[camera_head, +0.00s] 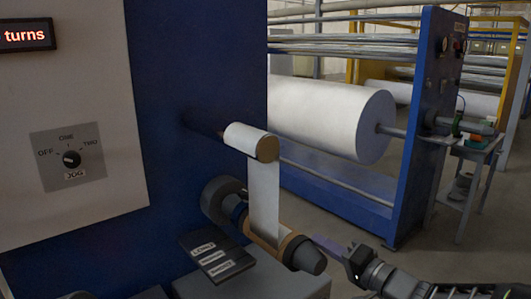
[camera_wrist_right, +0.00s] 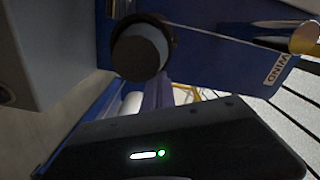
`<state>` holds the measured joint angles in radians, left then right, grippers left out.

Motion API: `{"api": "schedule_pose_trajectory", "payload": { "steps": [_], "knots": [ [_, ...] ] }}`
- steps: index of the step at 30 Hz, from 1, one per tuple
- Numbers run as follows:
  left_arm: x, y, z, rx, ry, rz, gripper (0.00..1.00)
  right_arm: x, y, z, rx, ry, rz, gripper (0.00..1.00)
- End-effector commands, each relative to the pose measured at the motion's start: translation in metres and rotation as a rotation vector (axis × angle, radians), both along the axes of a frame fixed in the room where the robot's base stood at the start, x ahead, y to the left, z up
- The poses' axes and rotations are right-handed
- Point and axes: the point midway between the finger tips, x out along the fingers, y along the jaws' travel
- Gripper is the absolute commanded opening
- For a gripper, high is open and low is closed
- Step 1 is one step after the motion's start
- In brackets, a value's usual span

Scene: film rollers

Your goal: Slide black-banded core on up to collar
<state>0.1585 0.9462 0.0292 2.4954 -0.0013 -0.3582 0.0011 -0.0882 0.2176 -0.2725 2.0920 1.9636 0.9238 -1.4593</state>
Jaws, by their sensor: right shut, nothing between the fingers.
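A brown core (camera_head: 290,243) sits around the lower shaft, with a white web hanging down onto it; I cannot make out a black band. The shaft's dark grey round end (camera_head: 312,259) sticks out in front of the core. It also shows in the right wrist view (camera_wrist_right: 138,53). A grey round collar-like part (camera_head: 218,198) is at the machine end of the shaft. My right gripper (camera_head: 325,246) is shut and empty, just right of the shaft end. Whether it touches the shaft end is unclear. My left gripper is not in view.
A white upper roll (camera_head: 245,140) feeds the web from above. A black panel with white labels (camera_head: 212,258) lies left of the lower shaft. The blue machine wall (camera_head: 190,80) stands behind. Open floor (camera_head: 345,225) lies to the right, before a large white roll (camera_head: 330,115).

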Motion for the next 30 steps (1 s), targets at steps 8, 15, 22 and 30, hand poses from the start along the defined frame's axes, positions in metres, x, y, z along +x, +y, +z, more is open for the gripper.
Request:
{"api": "schedule_pose_trajectory", "payload": {
  "steps": [8,15,22,30],
  "knots": [
    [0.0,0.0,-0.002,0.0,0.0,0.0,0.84,0.0,0.007,-0.001,-0.002,0.002,0.012,0.0],
    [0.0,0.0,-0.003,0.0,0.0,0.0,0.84,-0.001,0.006,-0.001,-0.001,0.002,0.012,0.0],
    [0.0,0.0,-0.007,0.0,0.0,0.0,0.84,-0.013,-0.007,-0.001,-0.001,0.002,0.01,0.0],
    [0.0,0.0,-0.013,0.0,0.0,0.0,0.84,-0.033,-0.03,0.002,-0.001,0.002,0.005,0.0]
  ]
}}
